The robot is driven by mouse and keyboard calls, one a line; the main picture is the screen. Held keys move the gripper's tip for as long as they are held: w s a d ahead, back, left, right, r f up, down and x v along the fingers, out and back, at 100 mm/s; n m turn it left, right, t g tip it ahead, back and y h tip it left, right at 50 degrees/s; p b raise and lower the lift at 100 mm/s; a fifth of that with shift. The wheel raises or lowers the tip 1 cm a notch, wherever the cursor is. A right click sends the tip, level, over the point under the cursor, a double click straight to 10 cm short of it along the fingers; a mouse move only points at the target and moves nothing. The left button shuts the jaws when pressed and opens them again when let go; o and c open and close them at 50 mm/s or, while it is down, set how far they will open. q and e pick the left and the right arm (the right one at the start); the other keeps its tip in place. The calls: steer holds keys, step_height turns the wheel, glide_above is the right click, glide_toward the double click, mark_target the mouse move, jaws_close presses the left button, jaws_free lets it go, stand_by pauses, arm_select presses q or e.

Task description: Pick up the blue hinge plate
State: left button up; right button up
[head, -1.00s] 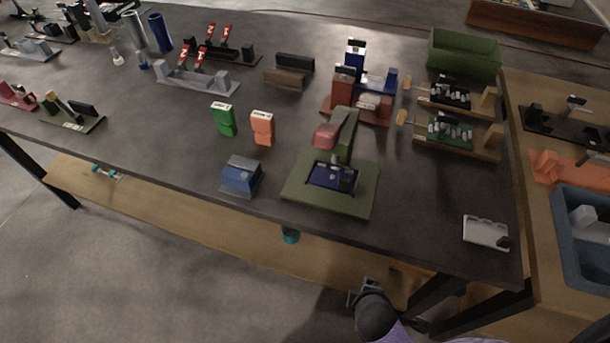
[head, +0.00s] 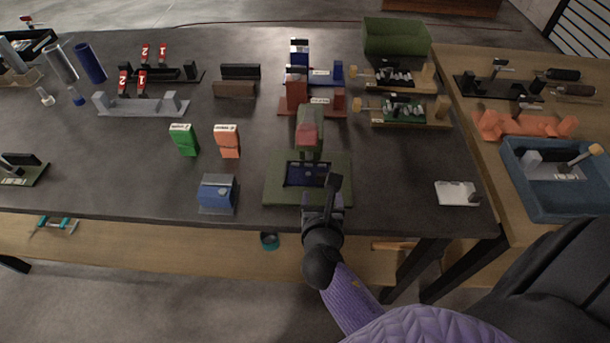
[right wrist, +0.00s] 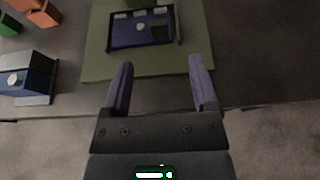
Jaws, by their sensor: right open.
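A blue plate (head: 305,174), which I take for the blue hinge plate, lies flat in a dark frame on the green base (head: 275,190) of a small press-like fixture. In the right wrist view the plate (right wrist: 128,36) shows a dark square and small pale tabs along its far edge. My right gripper (head: 320,190) is over the front edge of the green base, just short of the plate. In the wrist view its jaws (right wrist: 160,62) are apart with nothing between them, pointing at the plate. The fixture's arm and red head (head: 307,133) stand behind the plate. My left gripper is not in view.
A blue box-like block (head: 217,193) stands left of the green base. Green (head: 184,140) and orange (head: 227,142) blocks stand behind it. A white tray (head: 457,193) lies to the right, with bare tabletop between. A blue bin (head: 520,185) stands on the wooden side table.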

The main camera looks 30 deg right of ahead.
mark_target(321, 178)
steer(key=b+x, duration=0.3)
steer(key=x, duration=0.6)
steer(key=shift+f, duration=0.2)
steer(key=shift+r, duration=0.1)
jaws_close()
